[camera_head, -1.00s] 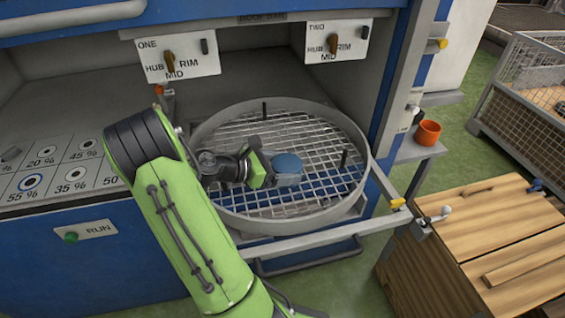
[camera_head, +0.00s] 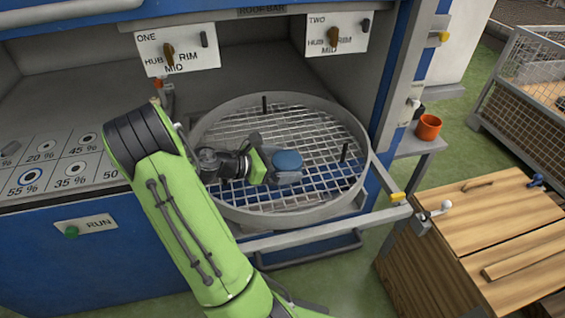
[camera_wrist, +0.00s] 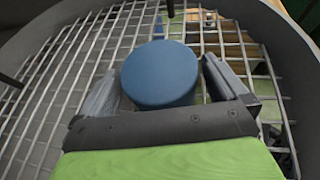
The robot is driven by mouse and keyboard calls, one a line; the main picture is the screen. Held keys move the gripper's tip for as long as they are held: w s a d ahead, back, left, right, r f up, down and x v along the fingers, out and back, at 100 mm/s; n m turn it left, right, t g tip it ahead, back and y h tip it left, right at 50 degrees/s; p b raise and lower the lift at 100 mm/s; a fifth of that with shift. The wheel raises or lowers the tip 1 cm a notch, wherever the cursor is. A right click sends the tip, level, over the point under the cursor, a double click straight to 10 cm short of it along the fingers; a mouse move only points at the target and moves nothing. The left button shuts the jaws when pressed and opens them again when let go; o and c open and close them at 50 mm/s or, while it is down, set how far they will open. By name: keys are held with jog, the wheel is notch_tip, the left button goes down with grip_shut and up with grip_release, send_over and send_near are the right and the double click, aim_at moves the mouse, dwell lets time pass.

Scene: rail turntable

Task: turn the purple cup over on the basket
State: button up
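No purple cup shows. A round blue thing with a smooth flat top (camera_head: 288,161) is at the wire basket (camera_head: 205,132), right of its middle; it also shows in the wrist view (camera_wrist: 160,74). My gripper (camera_head: 285,178) is low over the mesh from the left. In the wrist view, its two grey fingers (camera_wrist: 162,92) stand one on each side of the blue thing, close to its edges. I cannot tell whether they press on it. The sides of the blue thing below its top are mostly hidden.
An upright post (camera_head: 344,152) stands inside the basket's right side, another (camera_head: 264,105) at its back. A rail bar (camera_head: 320,233) runs in front. An orange cup (camera_head: 428,127) stands on a side shelf. A wooden crate (camera_head: 500,220) is at the right.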

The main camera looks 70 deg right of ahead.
jog(key=p+v, duration=0.5)
jog(key=v, duration=1)
jog(key=shift+w+a+r+p, duration=0.2)
jog(key=shift+r+p, duration=0.05)
jog(key=shift+p, duration=0.15)
